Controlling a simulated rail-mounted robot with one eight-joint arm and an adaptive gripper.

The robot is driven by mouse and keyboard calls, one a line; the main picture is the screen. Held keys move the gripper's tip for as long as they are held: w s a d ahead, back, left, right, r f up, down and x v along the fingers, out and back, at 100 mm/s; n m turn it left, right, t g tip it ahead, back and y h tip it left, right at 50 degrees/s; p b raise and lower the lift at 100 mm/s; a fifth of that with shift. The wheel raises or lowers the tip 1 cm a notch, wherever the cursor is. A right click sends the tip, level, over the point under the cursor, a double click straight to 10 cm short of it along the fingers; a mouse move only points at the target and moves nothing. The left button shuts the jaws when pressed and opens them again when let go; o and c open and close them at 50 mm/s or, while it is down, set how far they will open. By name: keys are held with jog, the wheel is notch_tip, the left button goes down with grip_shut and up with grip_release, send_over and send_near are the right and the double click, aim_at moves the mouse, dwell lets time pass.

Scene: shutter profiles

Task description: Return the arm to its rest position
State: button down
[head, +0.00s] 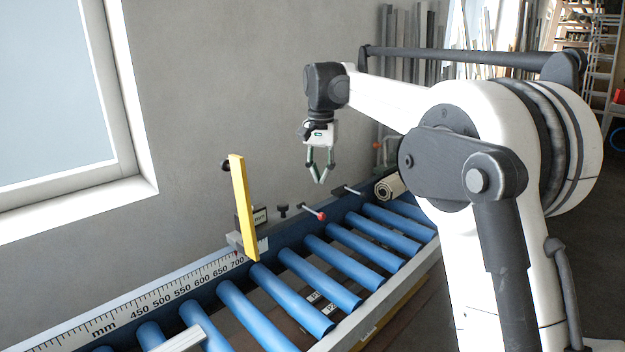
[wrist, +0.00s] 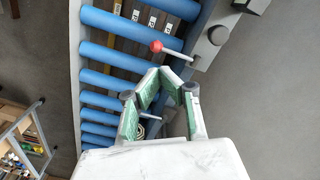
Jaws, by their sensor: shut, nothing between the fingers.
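My gripper (head: 320,180) hangs from my white and black arm above the far part of the roller conveyor, close to the grey wall. Its green-lined fingers point down and their tips meet, with nothing between them. In the wrist view my gripper (wrist: 163,72) also shows shut and empty, with the conveyor below it. The fingers are clear of the rollers in the head view.
A conveyor with blue rollers (head: 289,304) runs below, with a millimetre scale (head: 190,287) along its wall side. A yellow stop bar (head: 243,208) stands up from it. A red-tipped lever (head: 314,211) and a rolled item (head: 390,188) are near my gripper.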

jog(key=shift+r, duration=0.15)
jog(key=s+d+n+t+b, duration=0.1)
jog(key=s+d+t+b, duration=0.1)
jog(key=s+d, duration=0.65)
jog(key=s+d+t+b, duration=0.2)
jog(key=s+d, duration=0.3)
jog(key=s, duration=0.6)
jog(key=s+d+f+n+t+b, duration=0.1)
jog(key=s+d+f+b, duration=0.1)
jog(key=s+f, duration=0.6)
jog(key=s+d+f+t+b, duration=0.2)
jog(key=s+d+f, duration=0.3)
jog(key=s+f, duration=0.4)
jog(key=s, duration=0.4)
jog(key=shift+s+n, duration=0.3)
jog(key=shift+n, duration=0.1)
